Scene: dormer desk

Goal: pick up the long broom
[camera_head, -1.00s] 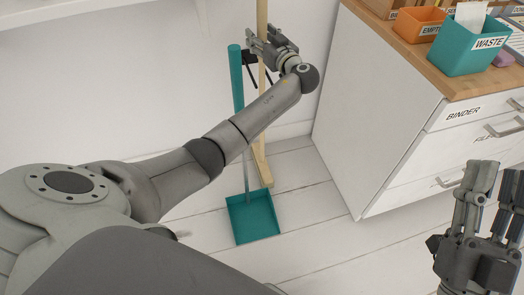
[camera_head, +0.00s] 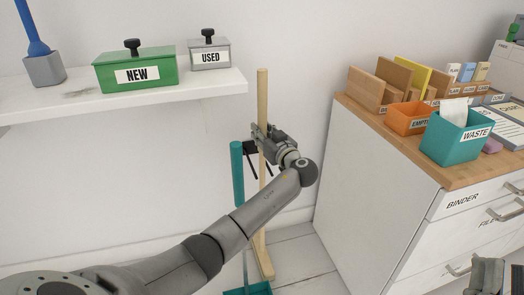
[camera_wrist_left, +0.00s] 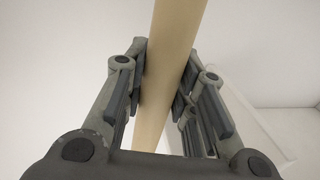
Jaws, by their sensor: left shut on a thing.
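The long broom has a pale wooden handle (camera_head: 262,95) that stands upright by the white wall. Its wooden foot (camera_head: 262,258) shows low down, near the floor. My left gripper (camera_head: 263,143) is shut on the handle at about mid-height. In the left wrist view the handle (camera_wrist_left: 172,60) runs between the two fingers (camera_wrist_left: 162,95). My right gripper (camera_head: 490,277) is only partly in view at the bottom right corner, away from the broom, and its fingers are cut off by the frame edge.
A teal-handled dustpan (camera_head: 237,172) stands just left of the broom. A white shelf (camera_head: 215,88) with a green NEW box (camera_head: 135,72) and a grey USED box (camera_head: 209,55) is at upper left. A white cabinet (camera_head: 375,180) with a teal WASTE bin (camera_head: 455,140) stands close on the right.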

